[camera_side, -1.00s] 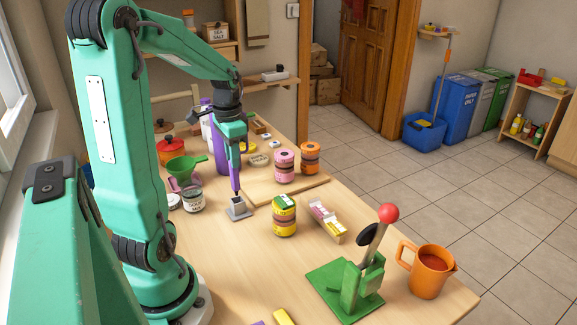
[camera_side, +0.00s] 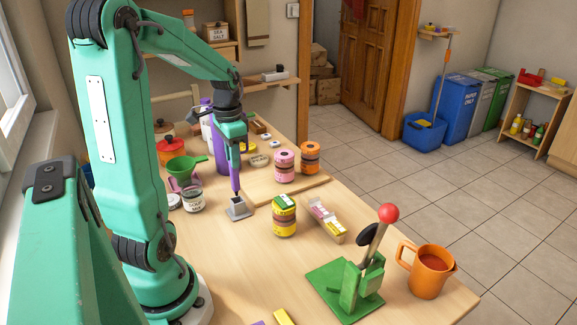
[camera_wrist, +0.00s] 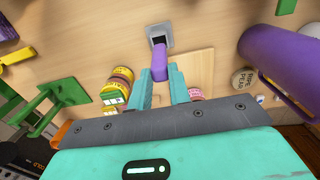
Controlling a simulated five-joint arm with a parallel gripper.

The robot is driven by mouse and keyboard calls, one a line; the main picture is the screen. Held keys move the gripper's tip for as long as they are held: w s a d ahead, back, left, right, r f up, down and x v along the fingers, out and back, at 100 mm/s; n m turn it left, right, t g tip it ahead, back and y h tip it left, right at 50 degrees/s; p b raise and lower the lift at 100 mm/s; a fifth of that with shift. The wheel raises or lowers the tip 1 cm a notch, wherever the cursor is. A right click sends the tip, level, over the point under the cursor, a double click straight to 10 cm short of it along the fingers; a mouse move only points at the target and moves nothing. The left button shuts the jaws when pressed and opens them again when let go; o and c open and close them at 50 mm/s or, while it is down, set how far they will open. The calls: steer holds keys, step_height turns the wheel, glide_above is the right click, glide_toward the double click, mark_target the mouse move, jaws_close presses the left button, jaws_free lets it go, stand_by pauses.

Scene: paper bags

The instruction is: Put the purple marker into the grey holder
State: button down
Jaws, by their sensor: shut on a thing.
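The purple marker (camera_side: 235,178) is upright between the fingers of my gripper (camera_side: 233,151), which is shut on it. Its dark lower tip is at the top of the grey holder (camera_side: 239,213), a small block on a square base on the table. In the wrist view the marker (camera_wrist: 158,62) points from between my gripper's fingers (camera_wrist: 164,85) toward the dark opening of the grey holder (camera_wrist: 152,29). I cannot tell how deep the tip sits in the opening.
A salt jar (camera_side: 192,199) and a green funnel (camera_side: 184,168) stand left of the holder. A wooden board (camera_side: 262,188) lies behind it. A yellow tin (camera_side: 284,218) stands to the right. A purple bottle (camera_side: 221,158) stands behind my gripper.

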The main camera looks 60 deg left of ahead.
steer(key=shift+f, duration=2.75)
stand_by(1.0)
steer(key=c, duration=1.2)
jaws_free()
steer(key=shift+c, duration=0.2)
steer(key=shift+r, duration=0.1)
steer(key=shift+r, duration=2.4)
step_height(320, 180, up, 8)
glide_above(236, 190)
steer(key=a, duration=0.1)
steer(key=shift+w+f, duration=0.1)
steer(key=shift+w, duration=0.1)
